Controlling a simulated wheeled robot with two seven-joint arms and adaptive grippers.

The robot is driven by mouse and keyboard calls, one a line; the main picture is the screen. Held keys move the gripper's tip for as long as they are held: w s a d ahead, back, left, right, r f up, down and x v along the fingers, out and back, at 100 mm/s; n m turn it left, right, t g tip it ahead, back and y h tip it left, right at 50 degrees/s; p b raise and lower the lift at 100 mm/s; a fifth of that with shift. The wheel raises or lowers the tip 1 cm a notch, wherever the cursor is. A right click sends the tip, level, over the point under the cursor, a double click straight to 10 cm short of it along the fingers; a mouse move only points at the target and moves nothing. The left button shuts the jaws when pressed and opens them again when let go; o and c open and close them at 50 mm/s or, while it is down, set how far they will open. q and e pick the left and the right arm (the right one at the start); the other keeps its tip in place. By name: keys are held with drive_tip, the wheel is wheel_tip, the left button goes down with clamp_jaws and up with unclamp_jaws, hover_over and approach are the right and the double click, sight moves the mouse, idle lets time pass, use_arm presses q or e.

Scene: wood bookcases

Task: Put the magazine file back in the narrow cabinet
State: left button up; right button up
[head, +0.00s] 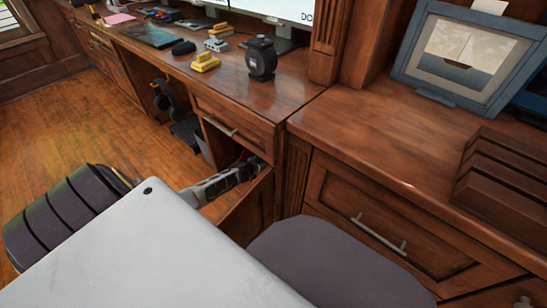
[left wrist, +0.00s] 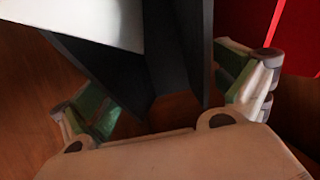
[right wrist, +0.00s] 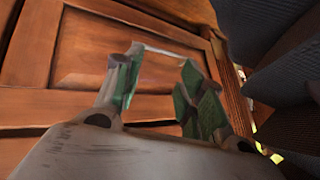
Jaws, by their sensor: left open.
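The narrow cabinet (head: 251,208) is under the desk drawer, its wooden door standing open. My left gripper (head: 245,168) reaches into its opening; my arm and the door partly hide it. In the left wrist view my left gripper (left wrist: 166,88) is open, its green-padded fingers on either side of a dark magazine file (left wrist: 178,50) with a white part. I cannot tell whether the fingers touch it. The file is not clear in the head view. My right gripper (right wrist: 160,88) is open and empty in front of a wooden cabinet panel.
A drawer (head: 232,130) with a bar handle is above the opening. A bin (head: 190,138) stands left of it under the desk. A wider drawer (head: 370,220) is to the right. A red surface (left wrist: 297,70) is close beside my left fingers. Floor at left is clear.

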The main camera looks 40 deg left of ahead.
use_arm(q)
drive_tip(key=d+p+v, duration=0.1)
drive_tip(key=p+v, duration=0.4)
drive_tip(key=v, duration=0.5)
drive_tip(key=shift+s+a+r, duration=0.15)
drive_tip(key=shift+s+a, duration=0.15)
drive_tip(key=shift+a, duration=0.25)
use_arm(e)
wheel_tip(320, 180, up, 7)
drive_tip(key=d+g+h, duration=0.1)
drive_tip(key=shift+s+d+r, duration=0.15)
drive_tip(key=shift+s+d, duration=0.05)
